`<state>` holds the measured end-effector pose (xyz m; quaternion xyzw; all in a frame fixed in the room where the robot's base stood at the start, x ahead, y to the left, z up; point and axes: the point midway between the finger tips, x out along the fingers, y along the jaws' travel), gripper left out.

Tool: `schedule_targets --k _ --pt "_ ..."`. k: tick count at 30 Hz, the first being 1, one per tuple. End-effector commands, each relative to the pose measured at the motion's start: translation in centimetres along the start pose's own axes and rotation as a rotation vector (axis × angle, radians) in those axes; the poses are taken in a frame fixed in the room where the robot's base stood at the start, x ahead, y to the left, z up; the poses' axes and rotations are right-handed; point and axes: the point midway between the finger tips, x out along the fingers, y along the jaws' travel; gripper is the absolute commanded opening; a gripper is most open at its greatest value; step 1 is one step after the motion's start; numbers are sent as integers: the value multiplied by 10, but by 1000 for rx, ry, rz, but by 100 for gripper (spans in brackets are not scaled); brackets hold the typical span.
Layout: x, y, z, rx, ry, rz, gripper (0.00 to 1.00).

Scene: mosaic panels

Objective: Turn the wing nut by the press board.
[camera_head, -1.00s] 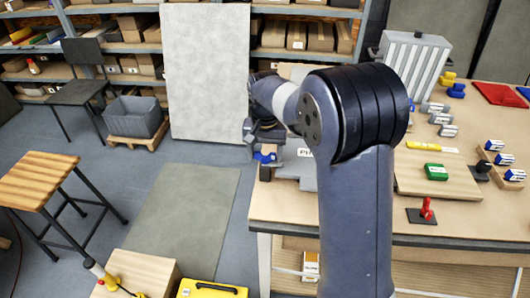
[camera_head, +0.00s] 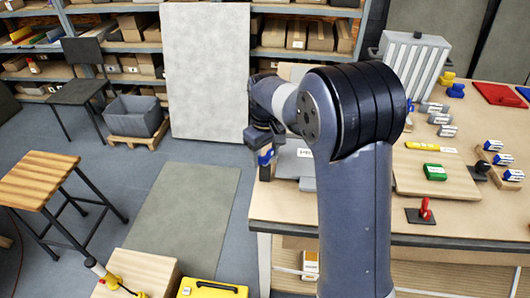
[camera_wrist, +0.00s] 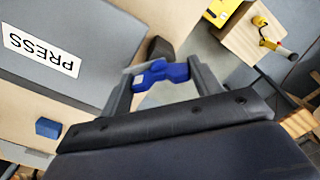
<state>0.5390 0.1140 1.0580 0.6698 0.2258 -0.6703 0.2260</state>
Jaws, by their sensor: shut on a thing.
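The blue wing nut (camera_wrist: 162,73) is between the two fingers of my gripper (camera_wrist: 160,82) in the wrist view. The fingers are shut on it. In the head view, my gripper (camera_head: 264,150) is at the left edge of the workbench, with the blue wing nut (camera_head: 265,158) just showing below it. The grey press board (camera_wrist: 100,35) with its white PRESS label (camera_wrist: 42,50) lies beside the gripper in the wrist view. In the head view my arm partly hides the board (camera_head: 288,167).
A small blue block (camera_wrist: 48,127) sits near the press board. Open floor and a grey mat (camera_head: 185,215) lie left of the bench.

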Motion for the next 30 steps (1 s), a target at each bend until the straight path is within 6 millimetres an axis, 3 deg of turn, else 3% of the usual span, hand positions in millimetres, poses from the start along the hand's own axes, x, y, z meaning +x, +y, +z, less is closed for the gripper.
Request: schedule_targets --k 18,30 --pt "-1 0 0 -545 2 0 37" --pt "-1 0 -1 -719 3 1 37"
